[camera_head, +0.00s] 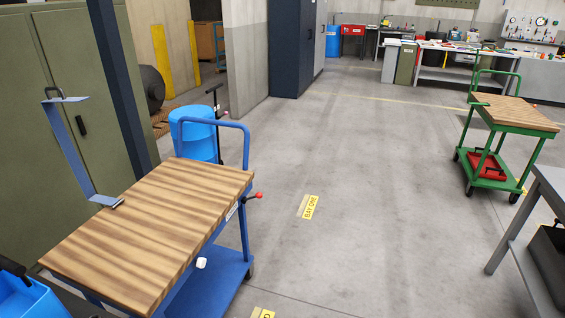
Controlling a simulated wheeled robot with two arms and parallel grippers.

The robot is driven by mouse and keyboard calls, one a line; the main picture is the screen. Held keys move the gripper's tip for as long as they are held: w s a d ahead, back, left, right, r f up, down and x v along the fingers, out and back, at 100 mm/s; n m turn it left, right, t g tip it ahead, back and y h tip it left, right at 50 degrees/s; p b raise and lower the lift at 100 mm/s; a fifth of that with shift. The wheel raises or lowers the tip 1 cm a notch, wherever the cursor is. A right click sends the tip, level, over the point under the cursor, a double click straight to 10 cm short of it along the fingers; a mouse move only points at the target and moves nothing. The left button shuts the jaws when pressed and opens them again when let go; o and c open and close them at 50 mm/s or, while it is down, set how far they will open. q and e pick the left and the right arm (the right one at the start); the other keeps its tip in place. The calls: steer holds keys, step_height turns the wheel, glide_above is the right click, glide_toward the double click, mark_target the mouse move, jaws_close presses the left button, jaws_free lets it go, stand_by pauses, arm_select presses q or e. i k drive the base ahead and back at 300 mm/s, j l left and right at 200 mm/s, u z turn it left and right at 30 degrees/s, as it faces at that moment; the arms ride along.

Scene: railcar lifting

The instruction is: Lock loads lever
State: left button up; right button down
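A lever with a red knob (258,195) sticks out from the right side of a blue cart (226,275) with a wooden top, near its far corner. A white knob (201,263) sits on the same side, nearer to me. I cannot tell from this view whether the lever is locked. Neither of my grippers is in view.
A blue C-shaped bracket (66,140) stands at the cart top's left edge. Green cabinets (85,70) and a blue barrel (196,135) lie beyond. A green cart (525,115) and grey table (552,185) stand right. The middle floor is clear, with a yellow bay sign (308,207).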

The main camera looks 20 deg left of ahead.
mark_target(259, 195)
steer(key=i+u, duration=0.25)
steer(key=i, duration=0.3)
steer(key=i+u, duration=0.25)
steer(key=i, duration=0.3)
steer(key=i+l+u, duration=0.25)
steer(key=i, duration=0.3)
